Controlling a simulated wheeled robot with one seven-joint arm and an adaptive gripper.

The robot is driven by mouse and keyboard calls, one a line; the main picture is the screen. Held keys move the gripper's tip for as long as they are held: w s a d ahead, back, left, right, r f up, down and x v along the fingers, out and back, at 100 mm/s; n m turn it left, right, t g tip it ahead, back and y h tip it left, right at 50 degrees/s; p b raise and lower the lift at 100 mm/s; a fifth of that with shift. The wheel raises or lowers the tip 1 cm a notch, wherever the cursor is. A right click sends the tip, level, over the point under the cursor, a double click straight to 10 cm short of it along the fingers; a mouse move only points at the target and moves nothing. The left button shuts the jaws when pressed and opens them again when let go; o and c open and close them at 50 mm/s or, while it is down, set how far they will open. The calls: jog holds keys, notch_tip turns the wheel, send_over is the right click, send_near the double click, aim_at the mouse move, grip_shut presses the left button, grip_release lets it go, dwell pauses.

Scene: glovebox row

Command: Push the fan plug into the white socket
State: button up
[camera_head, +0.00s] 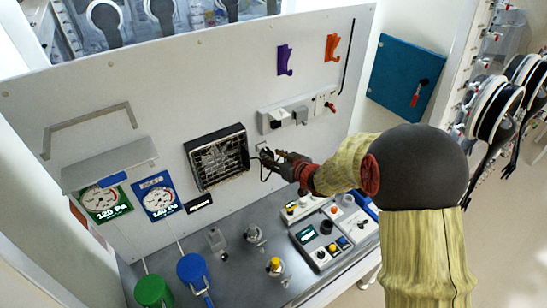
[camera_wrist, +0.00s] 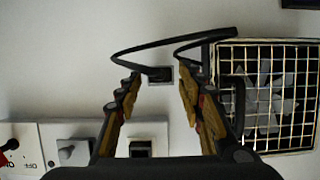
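The fan (camera_head: 217,158), a black-framed square with a wire grille, is on the wall panel and also shows at the right of the wrist view (camera_wrist: 268,95). Its black cable (camera_wrist: 125,52) loops to a dark block, apparently the fan plug (camera_wrist: 160,74), at a small grey wall plate. My gripper (camera_head: 268,160) is right of the fan, close to the panel. In the wrist view my gripper (camera_wrist: 158,82) has its fingers apart, with the plug visible between them; contact is unclear.
The strip also carries a grey block (camera_head: 300,114) and a red switch (camera_head: 331,106). Purple (camera_head: 285,60) and orange (camera_head: 332,47) hooks are above. Gauges (camera_head: 160,197) are left; a bench (camera_head: 235,275) with valves and a control box (camera_head: 322,252) is below.

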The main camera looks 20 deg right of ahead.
grip_shut()
dwell(0.8)
